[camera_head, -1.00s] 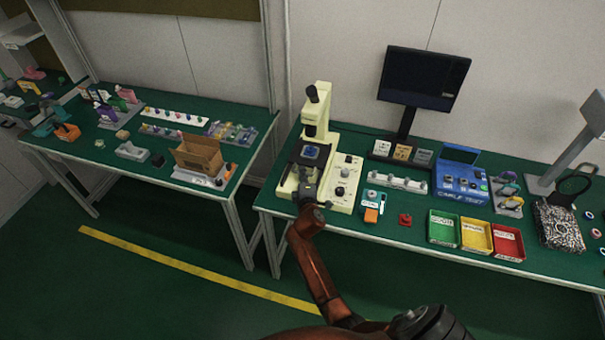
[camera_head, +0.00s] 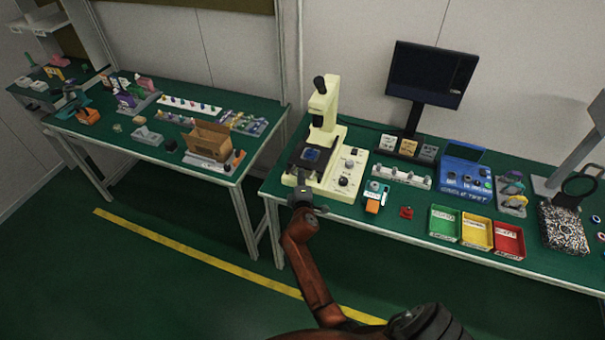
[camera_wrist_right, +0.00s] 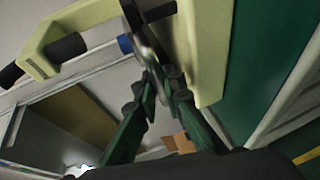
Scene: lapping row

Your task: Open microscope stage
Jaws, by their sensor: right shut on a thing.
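The cream microscope (camera_head: 323,108) stands on the bench at the left end. Its dark stage (camera_head: 301,158) carries a blue square piece (camera_head: 312,154) under the head. My right gripper (camera_head: 301,183) is at the front of the stage, low over the bench's front edge. In the right wrist view the fingertips of my right gripper (camera_wrist_right: 161,82) close on a thin grey part at the stage's front; the exact contact is blurred. The microscope (camera_wrist_right: 205,45) fills the upper middle there. My left gripper is not in view.
To the right are a control panel (camera_head: 347,172), an orange-and-teal device (camera_head: 375,197), a red knob piece (camera_head: 406,212) and green, yellow and red trays (camera_head: 443,222). A second bench (camera_head: 180,168) with a cardboard box (camera_head: 209,140) stands left, across a gap.

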